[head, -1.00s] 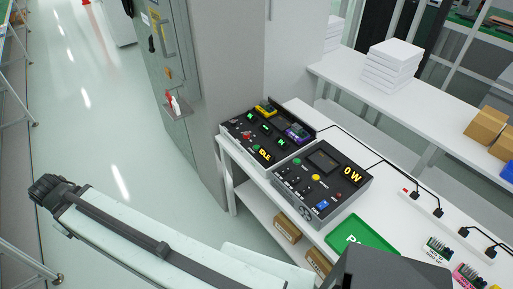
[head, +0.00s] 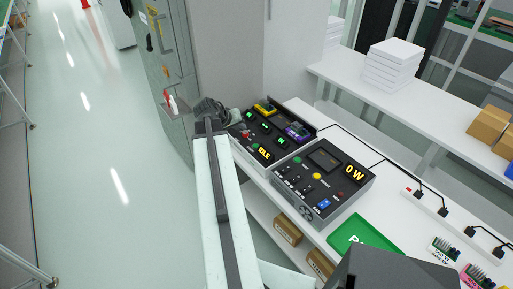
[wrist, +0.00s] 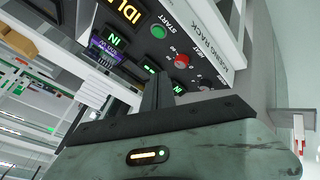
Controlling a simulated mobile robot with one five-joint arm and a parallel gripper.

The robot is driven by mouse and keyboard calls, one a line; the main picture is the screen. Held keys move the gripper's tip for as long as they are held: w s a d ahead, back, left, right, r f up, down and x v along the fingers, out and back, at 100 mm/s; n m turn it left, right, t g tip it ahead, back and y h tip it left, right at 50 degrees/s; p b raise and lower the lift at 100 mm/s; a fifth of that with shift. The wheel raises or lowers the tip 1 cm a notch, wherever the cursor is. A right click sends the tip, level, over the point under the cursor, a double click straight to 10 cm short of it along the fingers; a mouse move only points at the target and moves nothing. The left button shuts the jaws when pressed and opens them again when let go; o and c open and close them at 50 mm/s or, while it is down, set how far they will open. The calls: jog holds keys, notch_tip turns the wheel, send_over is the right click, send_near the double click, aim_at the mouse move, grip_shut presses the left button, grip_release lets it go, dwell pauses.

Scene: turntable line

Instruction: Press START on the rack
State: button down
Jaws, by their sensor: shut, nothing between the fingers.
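The rack (head: 271,117) is a dark panel at the left end of the white bench, with an amber IDLE display, green lit displays and two seated modules, one yellow and one purple. In the wrist view, the green START button (wrist: 158,31) sits beside the IDLE display, with a red knob (wrist: 182,60) nearby and a label ending in RACK. My gripper (head: 213,110) is at the rack's left edge in the head view. Its closed fingers (wrist: 158,90) show in the wrist view, pointing at the panel, apart from the START button and holding nothing.
A second dark console (head: 322,180) with a 0 W display stands right of the rack. A green tray (head: 363,238) lies farther along the bench, near a power strip (head: 428,205). A grey cabinet (head: 160,75) with a handle stands behind my gripper. The floor at left is clear.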

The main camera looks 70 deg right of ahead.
send_over(254, 146)
jog(key=shift+s+a+r+m+g, duration=0.1)
jog(key=shift+s+r+m+g, duration=0.05)
jog(key=shift+r+m+g, duration=0.2)
jog(key=shift+f, duration=0.1)
notch_tip(254, 146, down, 9)
jog(key=b, duration=0.9)
dwell(1.2)
jog(key=shift+f+b, duration=0.3)
jog(key=shift+b, duration=0.1)
